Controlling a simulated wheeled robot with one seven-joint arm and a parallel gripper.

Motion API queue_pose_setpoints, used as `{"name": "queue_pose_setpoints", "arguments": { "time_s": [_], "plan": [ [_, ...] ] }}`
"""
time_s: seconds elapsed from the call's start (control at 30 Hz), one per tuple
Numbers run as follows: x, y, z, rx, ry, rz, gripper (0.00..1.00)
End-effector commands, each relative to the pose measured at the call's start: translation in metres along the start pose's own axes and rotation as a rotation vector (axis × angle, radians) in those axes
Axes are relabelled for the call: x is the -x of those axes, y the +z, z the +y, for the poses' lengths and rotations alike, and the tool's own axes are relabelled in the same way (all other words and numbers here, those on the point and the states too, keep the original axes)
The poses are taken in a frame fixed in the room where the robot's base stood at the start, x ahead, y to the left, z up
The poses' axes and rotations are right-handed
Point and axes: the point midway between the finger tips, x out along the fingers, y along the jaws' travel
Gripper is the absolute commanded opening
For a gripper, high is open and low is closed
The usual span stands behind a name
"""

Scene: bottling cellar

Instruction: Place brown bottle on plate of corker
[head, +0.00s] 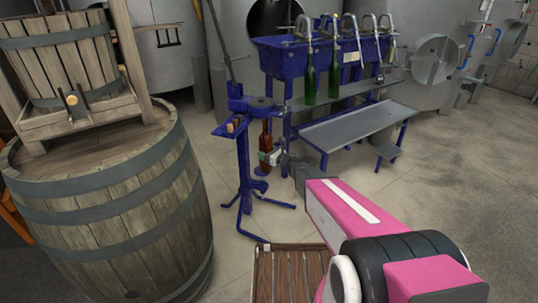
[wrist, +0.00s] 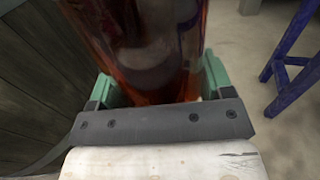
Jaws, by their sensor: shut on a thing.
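The brown bottle (head: 265,141) stands upright at the blue corker (head: 243,150), under its head. My gripper (head: 274,158) is shut on the lower part of the bottle. In the wrist view the bottle (wrist: 145,45) fills the space between the green fingers of my gripper (wrist: 160,88). The corker's small blue plate (head: 260,186) shows low on the stand, below the bottle. I cannot tell whether the bottle's base touches it. The base is partly hidden by the gripper and, in the wrist view, by its palm.
A large barrel (head: 115,215) with a wooden press (head: 70,65) on top stands close on the left. A blue filler (head: 325,55) with green bottles (head: 310,80) and a grey bench (head: 350,125) stand behind. A slatted wooden crate (head: 290,275) lies on the floor in front. The right floor is clear.

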Motion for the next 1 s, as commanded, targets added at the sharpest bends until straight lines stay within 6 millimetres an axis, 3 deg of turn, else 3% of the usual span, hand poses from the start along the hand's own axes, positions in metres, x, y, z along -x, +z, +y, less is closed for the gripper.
{"name": "queue_pose_setpoints", "arguments": {
  "time_s": [0.27, 0.4, 0.83, 0.87, 0.93, 1.0],
  "plan": [
    [-0.032, 0.000, -0.001, -0.001, 0.001, -0.004, 0.06],
    [-0.029, -0.013, 0.000, -0.002, 0.001, -0.003, 0.06],
    [-0.029, -0.016, 0.000, -0.001, 0.001, -0.004, 0.06],
    [-0.029, -0.018, -0.001, 0.000, 0.000, 0.000, 0.77],
    [-0.029, -0.018, 0.000, 0.000, 0.000, 0.000, 0.99],
    [-0.029, -0.018, 0.000, 0.000, 0.000, 0.000, 0.99]
  ]
}}
